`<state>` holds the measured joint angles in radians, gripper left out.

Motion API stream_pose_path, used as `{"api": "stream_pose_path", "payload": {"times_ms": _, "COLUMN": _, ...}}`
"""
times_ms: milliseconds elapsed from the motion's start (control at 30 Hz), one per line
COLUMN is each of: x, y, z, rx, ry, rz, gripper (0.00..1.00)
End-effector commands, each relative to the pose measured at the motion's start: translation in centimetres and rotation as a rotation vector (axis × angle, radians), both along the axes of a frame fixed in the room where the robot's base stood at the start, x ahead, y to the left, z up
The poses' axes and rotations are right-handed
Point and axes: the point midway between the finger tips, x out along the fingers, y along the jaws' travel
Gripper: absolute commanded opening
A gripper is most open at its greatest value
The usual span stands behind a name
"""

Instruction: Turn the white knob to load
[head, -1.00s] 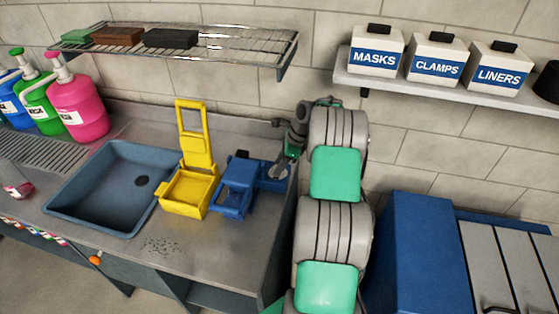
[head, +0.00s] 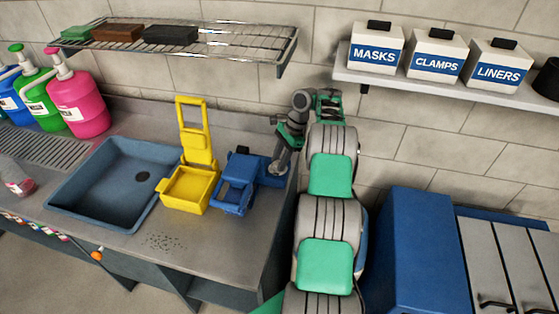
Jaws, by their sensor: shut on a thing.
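A blue device (head: 236,186) with an open front and a small black part on top stands on the counter. Its blue base extends right to my gripper (head: 274,169). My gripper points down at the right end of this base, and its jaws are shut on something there. The white knob cannot be made out; the place at the fingertips, where it seems to be, is covered by the gripper and small in the picture. A yellow device (head: 187,188) with a raised yellow frame stands just left of the blue one.
A blue sink (head: 110,190) lies to the left, with pink (head: 80,105) and green pump bottles behind it. My arm rises beside the counter's right end, near a blue cabinet (head: 410,250). The front counter is clear except dark specks.

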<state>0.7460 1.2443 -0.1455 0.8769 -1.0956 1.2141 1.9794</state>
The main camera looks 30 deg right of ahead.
Motion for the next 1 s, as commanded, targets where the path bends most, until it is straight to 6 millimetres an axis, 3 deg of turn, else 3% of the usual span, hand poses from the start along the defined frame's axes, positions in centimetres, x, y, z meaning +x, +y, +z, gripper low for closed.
{"api": "stream_pose_path", "payload": {"times_ms": 433, "x": -0.04, "y": 0.06, "z": -0.08, "rx": 0.001, "ry": 0.002, "rz": 0.006, "gripper": 0.00}}
{"api": "stream_pose_path", "payload": {"times_ms": 467, "x": -0.04, "y": 0.06, "z": -0.08, "rx": 0.001, "ry": 0.002, "rz": 0.006, "gripper": 0.35}}
{"api": "stream_pose_path", "payload": {"times_ms": 533, "x": -0.03, "y": 0.05, "z": -0.07, "rx": 0.001, "ry": 0.002, "rz": 0.006, "gripper": 0.41}}
{"api": "stream_pose_path", "payload": {"times_ms": 1000, "x": -0.05, "y": 0.08, "z": 0.14, "rx": 0.001, "ry": 0.000, "rz": -0.031, "gripper": 0.42}}
